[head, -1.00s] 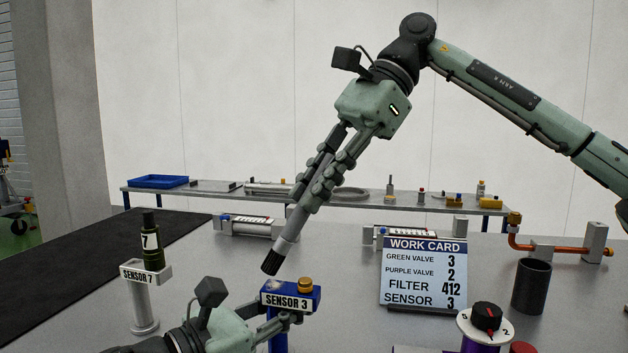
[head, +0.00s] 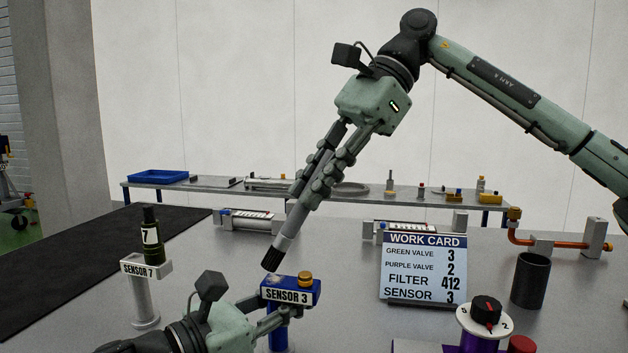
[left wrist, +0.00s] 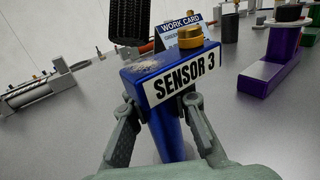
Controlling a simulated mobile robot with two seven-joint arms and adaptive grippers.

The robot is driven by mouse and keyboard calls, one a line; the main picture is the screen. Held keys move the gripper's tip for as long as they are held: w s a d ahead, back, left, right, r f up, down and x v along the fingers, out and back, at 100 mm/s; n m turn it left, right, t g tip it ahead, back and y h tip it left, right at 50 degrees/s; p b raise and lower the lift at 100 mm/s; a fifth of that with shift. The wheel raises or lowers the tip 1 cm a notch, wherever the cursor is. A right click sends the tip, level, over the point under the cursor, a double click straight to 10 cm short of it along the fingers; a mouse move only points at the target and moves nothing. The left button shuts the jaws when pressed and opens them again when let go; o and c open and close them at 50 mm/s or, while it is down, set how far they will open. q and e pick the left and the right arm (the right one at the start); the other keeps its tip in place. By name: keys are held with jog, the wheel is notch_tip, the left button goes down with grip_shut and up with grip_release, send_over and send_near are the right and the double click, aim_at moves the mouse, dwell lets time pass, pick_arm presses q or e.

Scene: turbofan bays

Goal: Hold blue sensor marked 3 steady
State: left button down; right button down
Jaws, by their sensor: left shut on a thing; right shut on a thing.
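The blue sensor (head: 312,290) with the white SENSOR 3 label stands upright on a blue post on the table, a brass knob on top. In the left wrist view the sensor (left wrist: 140,73) fills the middle, with a pale speckled patch on its top. My left gripper (left wrist: 158,104) is shut on it, one finger on each side below the label. My right gripper (head: 303,190) is shut on a grey rod-like tool (head: 290,228) with a black ridged end. That end points down at the sensor, up and left of it; a small gap seems to separate them.
A SENSOR 7 stand (head: 146,300) with a dark bottle is at left. The work card (head: 424,270), a dark cup (head: 530,280) and a purple valve (head: 480,335) with a dial are at right. A back shelf (head: 225,188) carries small parts.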

jog(key=shift+f, duration=0.6)
dwell(0.4)
jog(key=shift+w, duration=0.1)
jog(key=shift+w+d, duration=0.15)
jog(key=shift+w, duration=0.15)
jog(key=shift+s, duration=0.1)
jog(key=shift+s+a+f, duration=0.1)
jog(key=shift+s+a, duration=0.15)
jog(key=shift+s, duration=0.45)
jog(key=shift+d, duration=0.1)
jog(key=shift+w+d, duration=0.25)
jog(key=shift+d, duration=0.2)
